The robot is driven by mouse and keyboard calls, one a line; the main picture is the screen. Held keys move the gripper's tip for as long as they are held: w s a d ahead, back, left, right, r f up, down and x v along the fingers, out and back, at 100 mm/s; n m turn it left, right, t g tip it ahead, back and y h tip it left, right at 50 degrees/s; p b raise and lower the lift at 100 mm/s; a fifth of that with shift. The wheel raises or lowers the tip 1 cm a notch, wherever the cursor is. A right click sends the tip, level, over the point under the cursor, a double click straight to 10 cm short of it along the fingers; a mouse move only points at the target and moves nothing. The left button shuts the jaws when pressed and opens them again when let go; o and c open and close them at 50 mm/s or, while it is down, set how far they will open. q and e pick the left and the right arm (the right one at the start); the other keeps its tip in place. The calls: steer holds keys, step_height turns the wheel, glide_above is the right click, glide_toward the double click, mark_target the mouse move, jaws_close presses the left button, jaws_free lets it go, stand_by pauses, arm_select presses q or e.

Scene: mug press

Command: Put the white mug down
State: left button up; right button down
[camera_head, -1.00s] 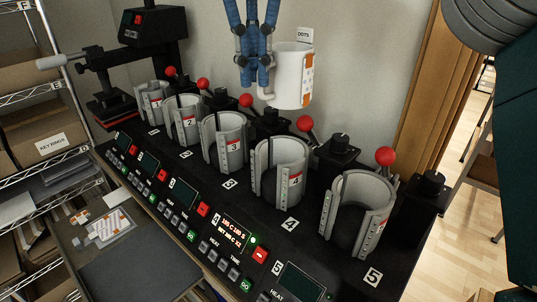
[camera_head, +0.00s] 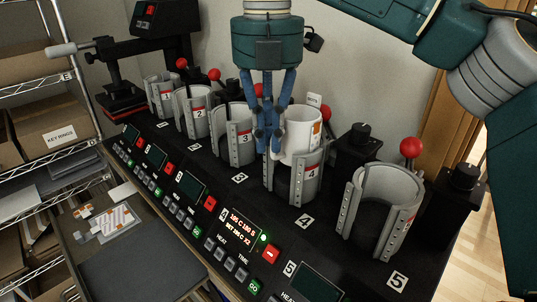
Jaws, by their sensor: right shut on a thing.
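My right gripper (camera_head: 269,145), with blue fingers pointing down, is shut on the mug's handle side at the left of the mug. The fingers hide the handle. My left gripper is out of view.
Open, empty presses 3 (camera_head: 234,138) and 5 (camera_head: 384,205) flank press 4, each with a red-knobbed lever. Presses 1 (camera_head: 161,95) and 2 (camera_head: 193,112) stand farther left. Press 4's display (camera_head: 240,228) is lit. A wall stands close behind.

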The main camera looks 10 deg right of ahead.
step_height(320, 180, down, 4)
steer(key=shift+s+f, duration=0.1)
steer(key=c, duration=1.9)
jaws_free()
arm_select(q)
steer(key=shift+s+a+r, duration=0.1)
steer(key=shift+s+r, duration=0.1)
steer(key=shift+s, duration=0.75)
arm_select(e)
steer(key=shift+o, duration=0.5)
arm_select(q)
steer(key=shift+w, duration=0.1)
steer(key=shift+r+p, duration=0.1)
steer(key=shift+p, duration=0.2)
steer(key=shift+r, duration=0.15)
arm_select(e)
step_height(320, 180, up, 12)
